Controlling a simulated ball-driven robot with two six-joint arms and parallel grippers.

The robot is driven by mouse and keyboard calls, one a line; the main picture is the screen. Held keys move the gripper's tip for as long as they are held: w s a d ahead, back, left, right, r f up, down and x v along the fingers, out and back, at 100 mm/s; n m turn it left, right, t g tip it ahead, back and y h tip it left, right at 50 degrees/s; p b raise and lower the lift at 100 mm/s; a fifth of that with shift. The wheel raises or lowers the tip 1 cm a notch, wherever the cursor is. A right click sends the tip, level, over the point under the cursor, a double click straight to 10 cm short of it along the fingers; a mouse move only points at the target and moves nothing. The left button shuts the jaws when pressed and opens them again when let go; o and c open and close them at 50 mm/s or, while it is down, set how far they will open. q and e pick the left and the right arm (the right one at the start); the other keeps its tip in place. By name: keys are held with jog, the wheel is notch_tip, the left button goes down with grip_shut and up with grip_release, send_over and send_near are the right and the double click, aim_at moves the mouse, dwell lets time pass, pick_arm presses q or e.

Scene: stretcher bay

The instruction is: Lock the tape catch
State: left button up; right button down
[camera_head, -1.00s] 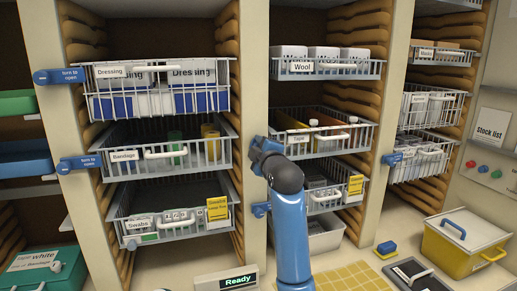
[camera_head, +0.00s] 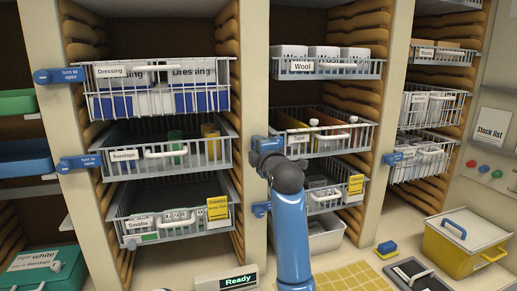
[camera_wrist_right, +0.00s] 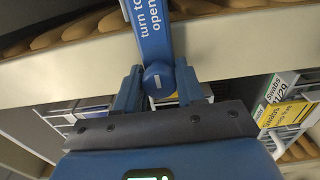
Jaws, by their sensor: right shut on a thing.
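The tape basket (camera_head: 330,140) is in the middle column below the wool basket, with a label that appears to read "Tape". My right gripper (camera_head: 262,146) is at the post just left of that basket in the head view and covers the catch there. In the right wrist view a blue catch lever (camera_wrist_right: 153,32) reads "turn to open". Its round end is between the two fingers of my right gripper (camera_wrist_right: 157,88), which is shut on it. The lever points toward the picture's top. My left gripper is not in view.
Other blue catches are on the posts by the dressing basket (camera_head: 155,105) and the bandage basket (camera_head: 185,155). Another catch (camera_head: 261,209) is below my gripper. A yellow box (camera_head: 458,252) stands at the lower right. A sign (camera_head: 238,281) reads "Ready".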

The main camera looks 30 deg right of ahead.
jog(key=c, duration=0.8)
grip_release()
jog(key=shift+b+v, duration=1.6)
jog(key=shift+v, duration=3.8)
jog(key=shift+a, duration=0.15)
